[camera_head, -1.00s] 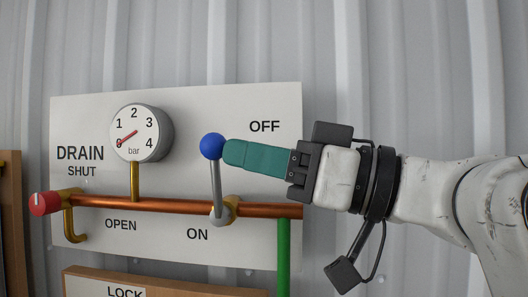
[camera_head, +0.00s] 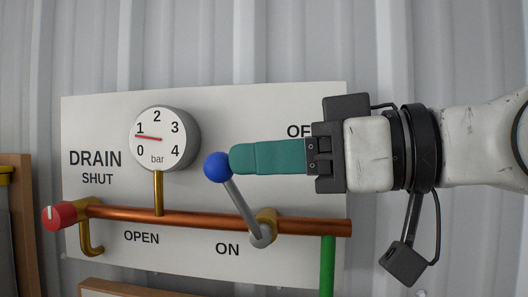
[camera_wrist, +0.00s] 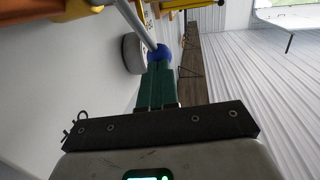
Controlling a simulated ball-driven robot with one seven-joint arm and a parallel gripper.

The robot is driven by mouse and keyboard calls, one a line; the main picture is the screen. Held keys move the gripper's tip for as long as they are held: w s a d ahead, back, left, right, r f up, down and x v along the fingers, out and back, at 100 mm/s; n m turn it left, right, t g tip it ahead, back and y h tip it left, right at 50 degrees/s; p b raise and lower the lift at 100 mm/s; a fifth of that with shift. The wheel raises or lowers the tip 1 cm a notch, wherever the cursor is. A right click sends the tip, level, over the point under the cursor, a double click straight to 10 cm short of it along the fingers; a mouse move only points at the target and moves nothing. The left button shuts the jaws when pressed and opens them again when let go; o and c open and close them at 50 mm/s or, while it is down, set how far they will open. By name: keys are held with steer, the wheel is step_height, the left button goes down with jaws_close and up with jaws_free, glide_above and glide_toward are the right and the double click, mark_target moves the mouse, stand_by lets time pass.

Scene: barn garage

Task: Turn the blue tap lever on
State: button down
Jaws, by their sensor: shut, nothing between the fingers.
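The tap lever is a grey rod (camera_head: 241,208) with a blue ball (camera_head: 217,167) on its end. It rises from a pivot on the copper pipe (camera_head: 190,222) and leans up and to the left, with "ON" printed below the pivot. My gripper (camera_head: 238,158) has green fingers that are shut and empty. Their tips are against or very close to the right side of the blue ball. In the wrist view the blue ball (camera_wrist: 158,51) is just beyond the tips of my gripper (camera_wrist: 157,66). My gripper partly covers the word "OFF".
A gauge (camera_head: 160,138) on the white panel (camera_head: 100,120) has its needle near 1 bar. A red knob (camera_head: 60,216) marked "DRAIN" is at the left end of the pipe. A green pipe (camera_head: 327,265) drops at right. A wooden frame (camera_head: 22,215) stands at far left.

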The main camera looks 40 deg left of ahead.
mark_target(220, 174)
steer(key=shift+s+a+f+b, duration=0.1)
steer(key=shift+s+a+f, duration=0.2)
steer(key=shift+s+a, duration=0.4)
steer(key=shift+s+a+f+b, duration=0.15)
steer(key=shift+s+a+f, duration=0.2)
steer(key=shift+a, duration=0.65)
steer(key=shift+s+a+f+b, duration=0.1)
steer(key=shift+s+a+f, duration=0.1)
steer(key=shift+s+a, duration=0.55)
steer(key=a+f, duration=0.1)
steer(key=a+f+h, duration=0.1)
steer(key=shift+s+f+h, duration=0.3)
steer(key=shift+s, duration=0.05)
steer(key=shift+a+f, duration=0.1)
